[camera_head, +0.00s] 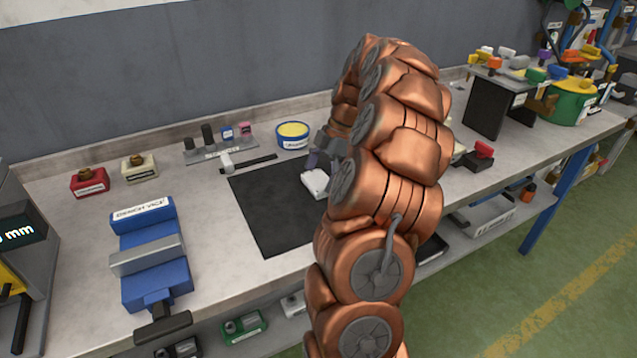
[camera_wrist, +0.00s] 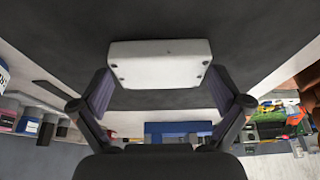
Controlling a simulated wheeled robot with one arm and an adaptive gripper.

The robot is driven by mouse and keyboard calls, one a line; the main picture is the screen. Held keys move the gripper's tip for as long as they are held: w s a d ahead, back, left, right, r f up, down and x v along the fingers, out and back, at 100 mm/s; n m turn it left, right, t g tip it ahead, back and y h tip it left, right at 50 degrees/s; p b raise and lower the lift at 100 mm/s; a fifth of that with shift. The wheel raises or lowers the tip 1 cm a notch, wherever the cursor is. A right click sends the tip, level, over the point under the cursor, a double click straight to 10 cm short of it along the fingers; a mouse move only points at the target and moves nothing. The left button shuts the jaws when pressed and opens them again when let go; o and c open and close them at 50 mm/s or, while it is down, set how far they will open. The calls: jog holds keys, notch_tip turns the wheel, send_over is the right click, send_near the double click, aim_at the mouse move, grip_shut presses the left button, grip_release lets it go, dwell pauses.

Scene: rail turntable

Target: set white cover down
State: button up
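The white cover (camera_head: 315,183) is a small pale block over the right part of the black mat (camera_head: 262,215) in the head view. In the wrist view the white cover (camera_wrist: 160,64) spans the space between my two fingers, with small dark holes near its corners. My gripper (camera_wrist: 160,85) has a pad against each side of it. In the head view my gripper (camera_head: 322,160) is partly hidden behind my copper arm. I cannot tell whether the cover touches the mat or is held just above it.
A blue bench vice (camera_head: 150,255) stands left of the mat. A yellow-topped tin (camera_head: 292,135), a dark bar (camera_head: 248,164) and a grey rack (camera_head: 220,150) lie behind it. Red (camera_head: 89,182) and cream (camera_head: 140,168) boxes stand at the back left. The mat's left part is clear.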

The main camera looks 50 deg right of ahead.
jog(key=c, duration=1.1)
jog(key=shift+r, duration=0.15)
